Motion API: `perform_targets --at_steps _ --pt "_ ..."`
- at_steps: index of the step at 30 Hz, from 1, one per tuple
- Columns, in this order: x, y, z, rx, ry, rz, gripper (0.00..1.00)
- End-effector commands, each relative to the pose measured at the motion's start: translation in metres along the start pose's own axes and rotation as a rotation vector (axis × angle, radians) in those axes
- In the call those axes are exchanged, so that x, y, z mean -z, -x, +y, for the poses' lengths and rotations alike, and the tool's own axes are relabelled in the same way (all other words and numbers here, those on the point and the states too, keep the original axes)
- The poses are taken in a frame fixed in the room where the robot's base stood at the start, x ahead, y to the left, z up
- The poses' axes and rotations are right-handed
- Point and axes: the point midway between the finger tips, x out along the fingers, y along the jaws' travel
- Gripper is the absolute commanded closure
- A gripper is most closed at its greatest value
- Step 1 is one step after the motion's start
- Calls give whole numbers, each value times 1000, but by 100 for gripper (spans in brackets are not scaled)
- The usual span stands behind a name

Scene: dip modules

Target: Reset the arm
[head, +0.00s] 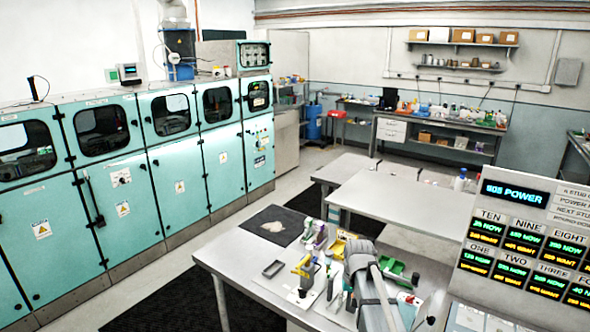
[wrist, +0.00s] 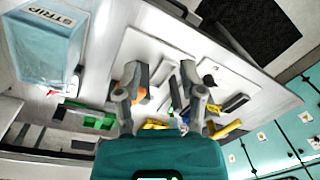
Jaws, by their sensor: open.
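In the wrist view my gripper (wrist: 163,75) shows two grey fingers standing apart, with nothing held between them. Behind the fingers is a white board (wrist: 140,45) on the bench, with several small grey and yellow pieces around it. In the head view my grey arm (head: 370,285) reaches over the front bench (head: 240,258). The fingers are hard to make out there among the small items.
A clear blue container marked STRIP (wrist: 45,45) is at the wrist view's upper left. A display panel (head: 520,240) stands at right. Teal cabinets (head: 110,210) line the left.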

Motion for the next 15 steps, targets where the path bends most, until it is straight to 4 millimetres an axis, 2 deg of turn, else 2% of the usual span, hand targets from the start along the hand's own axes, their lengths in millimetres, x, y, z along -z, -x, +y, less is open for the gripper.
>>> perform_targets --at_steps 1,6,12,15 --pt "-23 -18 1 -8 8 -1 49" --pt "-75 -47 3 -36 35 -3 49" --pt "-122 -72 7 -63 59 -5 49" --pt "-135 -78 8 -72 67 -5 49"
